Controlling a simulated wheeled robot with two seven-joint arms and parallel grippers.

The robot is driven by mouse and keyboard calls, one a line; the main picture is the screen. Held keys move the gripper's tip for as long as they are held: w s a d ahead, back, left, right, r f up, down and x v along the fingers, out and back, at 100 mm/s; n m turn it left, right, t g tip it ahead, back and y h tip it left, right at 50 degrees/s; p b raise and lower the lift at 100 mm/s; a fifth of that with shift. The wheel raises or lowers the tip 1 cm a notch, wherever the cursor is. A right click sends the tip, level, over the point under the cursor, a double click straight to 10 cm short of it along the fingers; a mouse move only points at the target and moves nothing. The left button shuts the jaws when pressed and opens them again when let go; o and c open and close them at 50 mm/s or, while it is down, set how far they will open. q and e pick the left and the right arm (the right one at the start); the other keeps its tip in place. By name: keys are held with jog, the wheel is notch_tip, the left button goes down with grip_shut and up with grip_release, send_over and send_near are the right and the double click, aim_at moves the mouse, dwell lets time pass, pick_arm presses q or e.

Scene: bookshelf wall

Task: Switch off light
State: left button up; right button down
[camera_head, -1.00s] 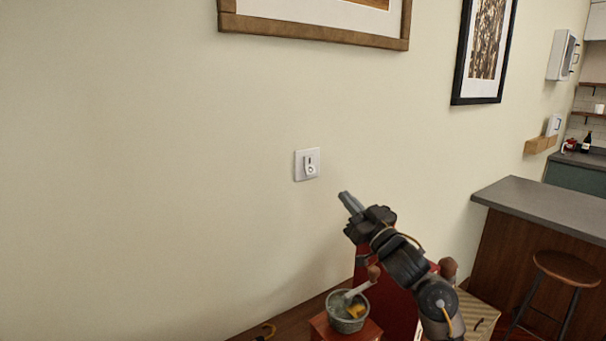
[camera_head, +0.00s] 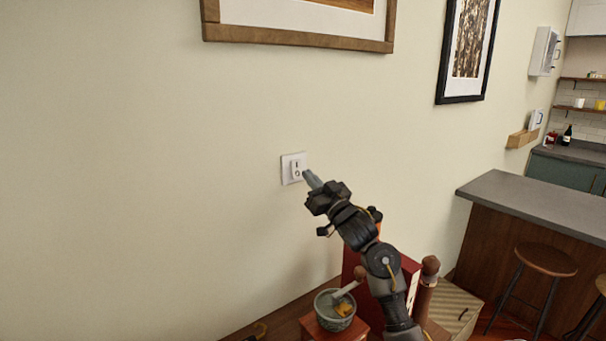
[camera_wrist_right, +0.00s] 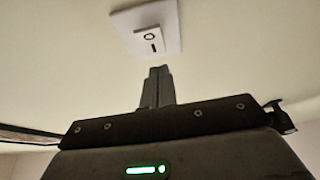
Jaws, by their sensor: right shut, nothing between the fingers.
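A white light switch (camera_head: 293,168) with a rocker is on the cream wall, near the middle of the head view. Its rocker bears a line mark above a circle mark. My right gripper (camera_head: 308,177) is shut and empty, with its fingertips very close to the switch's lower right side. I cannot tell in the head view whether they touch it. In the right wrist view the switch (camera_wrist_right: 147,27) is at the top, and the shut fingers (camera_wrist_right: 158,72) point toward it with a small gap in the picture. My left gripper is not in view.
A bowl (camera_head: 334,311) with a utensil and a red box-like object (camera_head: 350,262) stand below my right arm. Framed pictures (camera_head: 300,22) hang above. A counter (camera_head: 535,205) and stools (camera_head: 545,262) are at the right. The wall left of the switch is clear.

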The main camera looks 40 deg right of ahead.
aim_at(296, 174)
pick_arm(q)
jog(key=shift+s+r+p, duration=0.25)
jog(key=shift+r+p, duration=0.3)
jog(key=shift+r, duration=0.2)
pick_arm(e)
jog(key=shift+w+d+f, duration=0.1)
jog(key=shift+w+f, duration=0.15)
jog(key=shift+w, duration=0.35)
jog(key=shift+w+d+f, duration=0.1)
jog(key=shift+w+f, duration=0.2)
jog(key=shift+w, duration=0.3)
jog(key=shift+w+f, duration=0.25)
jog(key=shift+w, duration=0.35)
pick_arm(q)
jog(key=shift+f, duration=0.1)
